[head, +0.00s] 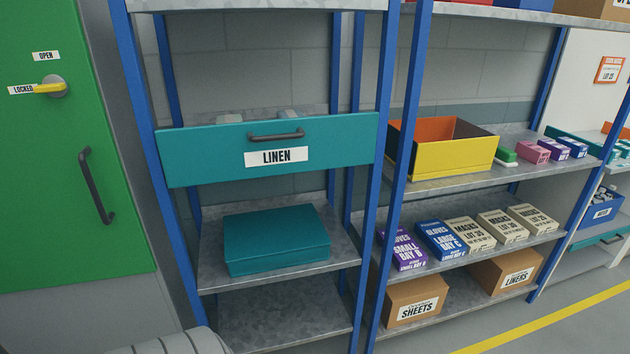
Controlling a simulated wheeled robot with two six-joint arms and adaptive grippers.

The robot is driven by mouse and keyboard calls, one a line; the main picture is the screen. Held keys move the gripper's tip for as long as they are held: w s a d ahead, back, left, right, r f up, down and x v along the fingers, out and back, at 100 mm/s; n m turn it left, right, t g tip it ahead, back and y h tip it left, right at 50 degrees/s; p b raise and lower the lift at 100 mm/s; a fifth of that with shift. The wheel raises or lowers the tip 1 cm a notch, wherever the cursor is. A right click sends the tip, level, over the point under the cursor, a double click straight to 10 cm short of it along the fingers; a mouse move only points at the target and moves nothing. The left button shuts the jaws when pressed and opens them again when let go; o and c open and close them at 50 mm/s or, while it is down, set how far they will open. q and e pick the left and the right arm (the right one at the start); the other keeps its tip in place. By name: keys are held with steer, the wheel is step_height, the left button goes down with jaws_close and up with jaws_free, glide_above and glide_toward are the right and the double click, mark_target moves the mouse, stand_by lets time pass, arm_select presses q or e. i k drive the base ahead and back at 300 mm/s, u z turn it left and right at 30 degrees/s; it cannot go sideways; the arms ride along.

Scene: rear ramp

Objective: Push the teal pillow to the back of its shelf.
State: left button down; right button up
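The teal pillow (277,240) looks like a flat, box-shaped block. It lies on a grey metal shelf (345,247) in the blue-posted rack, below the teal drawer front labelled LINEN (210,157). The pillow's front face is close to the shelf's front edge, with a narrow strip of bare shelf before it. Some bare shelf shows behind it and at both sides. Neither of my grippers is in view. A grey rounded part at the bottom left is probably mine.
The LINEN front has a dark handle (276,136) and overhangs the pillow's shelf. Blue posts (390,180) bound the rack. A bare lower shelf (285,318) lies beneath. At right, another rack holds a yellow bin (452,160) and several boxes. A green door (60,200) stands left.

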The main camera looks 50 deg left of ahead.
mark_target(255, 242)
steer(key=i, duration=1.2)
steer(key=u, duration=1.7)
